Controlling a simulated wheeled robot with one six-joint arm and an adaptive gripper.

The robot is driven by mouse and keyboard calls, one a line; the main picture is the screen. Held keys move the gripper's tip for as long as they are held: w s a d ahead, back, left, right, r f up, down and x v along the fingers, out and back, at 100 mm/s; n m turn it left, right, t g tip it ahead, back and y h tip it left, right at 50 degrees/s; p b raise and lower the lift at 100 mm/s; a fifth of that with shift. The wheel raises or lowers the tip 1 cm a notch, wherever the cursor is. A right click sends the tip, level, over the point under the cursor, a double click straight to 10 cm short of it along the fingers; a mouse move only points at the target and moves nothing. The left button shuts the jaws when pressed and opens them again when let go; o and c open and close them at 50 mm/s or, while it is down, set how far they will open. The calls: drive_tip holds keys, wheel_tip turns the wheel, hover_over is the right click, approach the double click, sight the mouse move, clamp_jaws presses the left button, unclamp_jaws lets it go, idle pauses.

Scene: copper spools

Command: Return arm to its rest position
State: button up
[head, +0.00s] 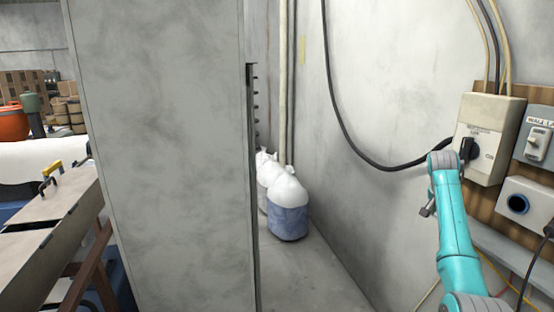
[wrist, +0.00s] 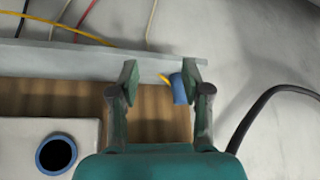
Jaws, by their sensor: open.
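My teal arm (head: 455,235) reaches up from the lower right in the head view, in front of the electrical boxes on the wall. In the wrist view my gripper (wrist: 160,78) is open, with its two green-grey fingers well apart. A small blue piece with a yellow tip (wrist: 179,88) shows beside the right finger; I cannot tell whether it touches it. Nothing is seen clamped between the fingers. In the head view the fingers cannot be made out clearly.
A grey box with a rotary switch (head: 490,135) and a socket box with a blue ring (head: 528,204) hang on a wooden board. A black cable (head: 345,125) loops along the wall.

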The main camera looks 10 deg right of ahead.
drive_tip(key=s+a+f+n+t, duration=0.1)
drive_tip(key=a+f+n+t, duration=0.1)
drive_tip(key=a+f, duration=0.8)
drive_tip(key=s+a+f+n+t, duration=0.1)
drive_tip(key=a+f+n, duration=0.15)
drive_tip(key=f, duration=1.35)
drive_tip(key=s+a+f+n+t+y, duration=0.1)
drive_tip(key=s+a+f+n+t, duration=0.2)
drive_tip(key=s+a+f, duration=1.4)
drive_tip(key=s+a+r+n+t+y, duration=0.1)
drive_tip(key=s+a+r, duration=0.1)
drive_tip(key=s+a, duration=0.45)
drive_tip(key=s+a+r+n+t, duration=0.1)
drive_tip(key=s+a, duration=0.2)
drive_tip(key=s, duration=0.6)
drive_tip(key=s+a+r+n+t+y, duration=0.1)
drive_tip(key=s+a+r, duration=0.1)
drive_tip(key=s+a, duration=0.45)
drive_tip(key=s+a+r+n+t+y, duration=0.2)
drive_tip(key=s+a+r+n+t, duration=0.1)
drive_tip(key=s+r, duration=1.6)
drive_tip(key=shift+s+r, duration=0.3)
drive_tip(key=shift+r, duration=0.2)
